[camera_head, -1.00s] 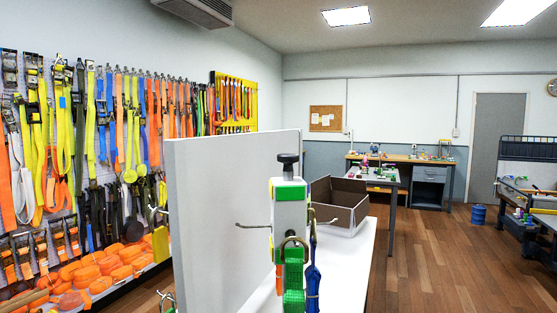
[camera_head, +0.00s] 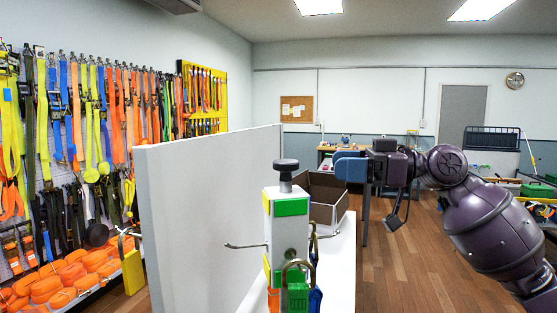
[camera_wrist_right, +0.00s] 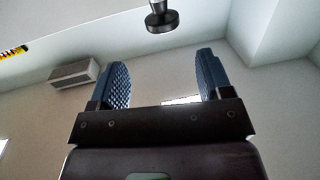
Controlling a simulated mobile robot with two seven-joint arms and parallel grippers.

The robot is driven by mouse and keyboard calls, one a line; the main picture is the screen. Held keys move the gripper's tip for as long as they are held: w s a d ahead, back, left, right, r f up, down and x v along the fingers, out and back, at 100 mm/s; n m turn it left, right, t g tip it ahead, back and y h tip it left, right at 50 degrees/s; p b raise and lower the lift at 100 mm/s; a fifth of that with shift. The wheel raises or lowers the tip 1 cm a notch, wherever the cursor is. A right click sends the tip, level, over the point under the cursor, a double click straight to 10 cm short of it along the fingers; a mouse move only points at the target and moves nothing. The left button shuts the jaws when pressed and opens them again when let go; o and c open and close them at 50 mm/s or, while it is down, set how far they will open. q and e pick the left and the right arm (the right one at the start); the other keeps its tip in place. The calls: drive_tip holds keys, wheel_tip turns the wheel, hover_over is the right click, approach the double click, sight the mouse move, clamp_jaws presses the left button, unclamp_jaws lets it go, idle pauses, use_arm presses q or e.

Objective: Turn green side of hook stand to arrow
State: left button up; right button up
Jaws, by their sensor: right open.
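The hook stand (camera_head: 284,225) is a white square post on the white table, with a black knob (camera_head: 286,168) on top. A green patch (camera_head: 291,208) marks its front right face and a yellow patch its left face. The arrow cannot be made out. My right gripper (camera_head: 340,168) is open and empty, right of the knob and apart from it. In the right wrist view its two blue fingers (camera_wrist_right: 162,85) are spread, with the knob (camera_wrist_right: 161,18) beyond them. My left gripper is not in view.
A grey upright panel (camera_head: 205,215) stands left of the hook stand. An open brown box (camera_head: 326,212) stands behind it on the table. Straps hang on the left wall. There is open floor to the right.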

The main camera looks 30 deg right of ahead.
sight(286, 161)
drive_tip(key=x, duration=0.3)
drive_tip(key=p+x, duration=0.1)
drive_tip(key=x, duration=0.5)
drive_tip(key=shift+s+a+r, duration=0.1)
drive_tip(key=shift+a+r, duration=0.05)
drive_tip(key=shift+r, duration=0.15)
drive_tip(key=shift+p+x, duration=0.35)
drive_tip(key=shift+x, duration=0.45)
drive_tip(key=shift+f, duration=0.1)
drive_tip(key=c, duration=1.2)
